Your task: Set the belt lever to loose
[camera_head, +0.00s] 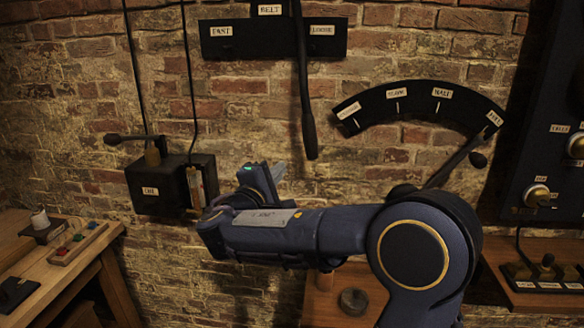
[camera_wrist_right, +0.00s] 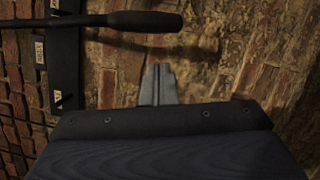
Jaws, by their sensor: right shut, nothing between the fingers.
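The belt lever (camera_head: 307,110) is a long dark bar hanging in front of a black plate (camera_head: 262,48) marked BELT, FAST at left and LOOSE at right. The lever stands between the two words, nearer LOOSE, its handle end hanging below the plate. In the right wrist view its dark handle (camera_wrist_right: 145,20) crosses the top. My right gripper (camera_head: 279,171) is shut and empty, below and left of the handle end, apart from it. Its fingertips (camera_wrist_right: 158,84) show against brick in the wrist view. My left gripper is not in view.
A curved black scale (camera_head: 417,98) with its own lever (camera_head: 457,158) is on the wall at right. A black box (camera_head: 157,186) with a side handle is at left. A wooden bench (camera_head: 62,262) stands at lower left. Bare brick lies left of the belt lever.

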